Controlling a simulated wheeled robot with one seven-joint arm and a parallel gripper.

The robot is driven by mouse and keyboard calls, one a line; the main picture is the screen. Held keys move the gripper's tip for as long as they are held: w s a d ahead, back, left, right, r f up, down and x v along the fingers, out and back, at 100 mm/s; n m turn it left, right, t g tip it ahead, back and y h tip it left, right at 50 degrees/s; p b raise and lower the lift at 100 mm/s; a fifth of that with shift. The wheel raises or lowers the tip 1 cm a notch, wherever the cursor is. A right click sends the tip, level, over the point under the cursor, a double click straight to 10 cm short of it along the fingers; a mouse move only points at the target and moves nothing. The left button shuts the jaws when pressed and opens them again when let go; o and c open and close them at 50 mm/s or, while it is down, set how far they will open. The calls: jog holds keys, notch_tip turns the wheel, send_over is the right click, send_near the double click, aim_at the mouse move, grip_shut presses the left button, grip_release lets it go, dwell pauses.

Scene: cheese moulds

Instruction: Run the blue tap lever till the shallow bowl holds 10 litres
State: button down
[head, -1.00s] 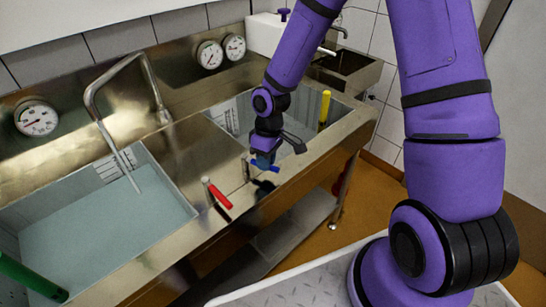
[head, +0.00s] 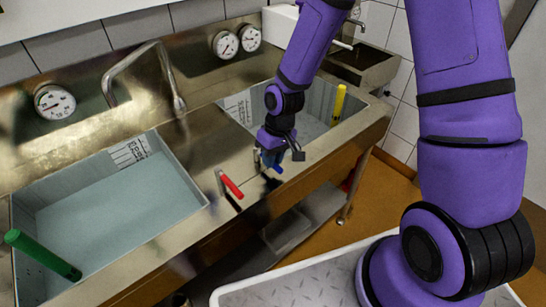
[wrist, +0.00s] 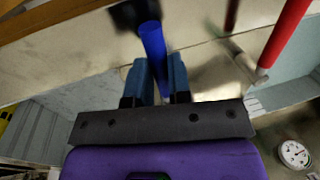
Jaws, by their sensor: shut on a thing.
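My gripper (head: 271,162) is at the front rim of the sink unit, closed around the blue tap lever (head: 278,168). In the wrist view, the blue lever (wrist: 152,44) runs between the two blue fingers (wrist: 160,78). The left basin (head: 190,165) holds pale blue water (head: 115,205), with a marked scale (head: 130,151) on its far wall, too small to read. The right basin (head: 318,92) also has a scale, and my arm partly hides it. I cannot tell which basin is the shallow bowl.
A red lever (head: 231,186) stands left of my gripper. Dial gauges (head: 54,102) line the back panel. A small sink (head: 357,65) stands beyond.

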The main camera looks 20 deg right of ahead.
jog(key=c, duration=1.1)
grip_release()
jog(key=shift+o, duration=0.2)
jog(key=shift+r, duration=0.1)
notch_tip(320, 180, up, 10)
jog(key=d, duration=0.2)
jog(key=shift+w+r, duration=0.2)
jog(key=shift+w, duration=0.2)
